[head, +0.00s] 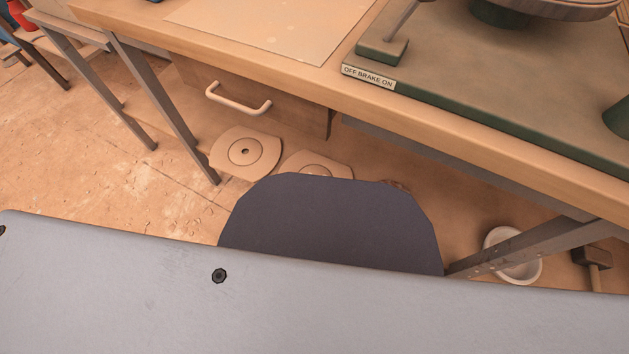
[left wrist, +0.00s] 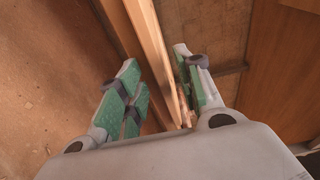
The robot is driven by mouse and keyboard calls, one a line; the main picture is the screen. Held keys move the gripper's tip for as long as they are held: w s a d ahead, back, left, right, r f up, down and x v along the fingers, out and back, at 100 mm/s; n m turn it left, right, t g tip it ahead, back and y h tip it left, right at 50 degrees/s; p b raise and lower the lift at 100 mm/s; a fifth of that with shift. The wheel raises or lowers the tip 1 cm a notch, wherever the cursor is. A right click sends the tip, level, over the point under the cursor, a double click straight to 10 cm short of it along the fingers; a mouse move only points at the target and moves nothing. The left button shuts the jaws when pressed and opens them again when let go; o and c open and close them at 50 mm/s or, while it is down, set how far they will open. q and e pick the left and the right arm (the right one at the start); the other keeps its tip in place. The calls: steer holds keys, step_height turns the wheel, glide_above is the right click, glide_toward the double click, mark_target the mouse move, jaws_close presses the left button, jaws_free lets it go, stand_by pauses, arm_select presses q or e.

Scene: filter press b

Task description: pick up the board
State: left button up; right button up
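In the left wrist view, a pale wooden board (left wrist: 152,50), seen nearly edge-on, runs down from the top between the fingers of my left gripper (left wrist: 165,90). The fingers have green pads and stand apart. The right-hand finger is close beside the wood; whether it touches is unclear. A gap shows between the wood and the left-hand finger. The lower end of the wood is hidden by the gripper. In the head view, a thin pale flat sheet or board (head: 270,25) lies on the workbench; I cannot tell if it is the same piece. My right gripper is not in view.
The workbench (head: 300,85) carries a green base (head: 500,80) labelled "OFF BRAKE ON". Beneath it are a handled drawer or box (head: 290,105), round-centred plates (head: 246,152), a white bowl (head: 512,256) and a mallet (head: 593,262). Metal legs (head: 165,105) stand at left.

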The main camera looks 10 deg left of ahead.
arm_select(q)
steer(key=shift+c, duration=0.3)
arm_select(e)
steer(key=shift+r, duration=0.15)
arm_select(q)
jaws_close()
steer(key=shift+r, duration=0.1)
step_height(320, 180, up, 10)
steer(key=p, duration=0.5)
steer(key=shift+p, duration=0.35)
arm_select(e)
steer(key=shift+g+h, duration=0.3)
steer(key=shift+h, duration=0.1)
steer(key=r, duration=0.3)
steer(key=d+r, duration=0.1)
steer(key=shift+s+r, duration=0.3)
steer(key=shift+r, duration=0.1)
